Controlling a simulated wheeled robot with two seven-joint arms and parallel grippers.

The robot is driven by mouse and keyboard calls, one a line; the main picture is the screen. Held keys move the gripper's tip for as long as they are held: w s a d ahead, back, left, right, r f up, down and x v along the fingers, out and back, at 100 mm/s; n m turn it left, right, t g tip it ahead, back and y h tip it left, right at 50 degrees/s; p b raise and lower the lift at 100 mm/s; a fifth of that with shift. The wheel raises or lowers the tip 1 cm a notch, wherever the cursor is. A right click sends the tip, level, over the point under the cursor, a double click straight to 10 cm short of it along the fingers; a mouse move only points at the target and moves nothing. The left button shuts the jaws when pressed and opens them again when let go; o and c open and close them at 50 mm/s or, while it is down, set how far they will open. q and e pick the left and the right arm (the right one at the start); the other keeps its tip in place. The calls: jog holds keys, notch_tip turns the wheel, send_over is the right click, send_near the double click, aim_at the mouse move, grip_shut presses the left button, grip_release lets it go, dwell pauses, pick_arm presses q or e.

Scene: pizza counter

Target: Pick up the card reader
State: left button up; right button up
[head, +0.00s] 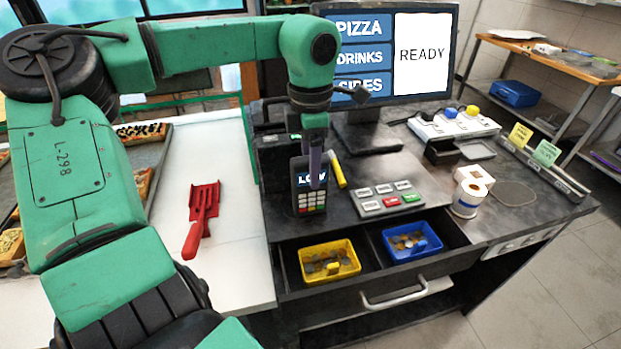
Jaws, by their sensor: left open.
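The card reader (309,202) is a dark handheld terminal with a keypad and a lit screen that reads "LOW". It is on the dark counter left of the button pad. My left gripper (315,180) points down over the card reader, in front of its upper part, and hides some of the screen. It is open, and I see nothing held in it. I cannot tell whether its fingers touch the card reader. My right gripper is not in view.
A yellow marker (337,169) lies just right of the card reader. A button pad (387,198), a large monitor (363,88) and a paper roll (467,200) are on the counter. The open drawer in front holds yellow (329,277) and blue (411,254) coin trays. A red server (203,212) lies left.

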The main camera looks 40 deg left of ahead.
aim_at(306, 201)
pick_arm(q)
jog(key=shift+s+d+f, duration=0.1)
jog(key=shift+s+f, duration=0.05)
jog(key=shift+f, duration=0.4)
jog(key=shift+s+f, duration=0.1)
jog(key=shift+f, duration=0.45)
jog(key=shift+w, duration=0.1)
grip_shut()
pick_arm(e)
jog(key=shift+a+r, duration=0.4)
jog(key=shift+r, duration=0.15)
pick_arm(q)
jog(key=shift+r, duration=0.1)
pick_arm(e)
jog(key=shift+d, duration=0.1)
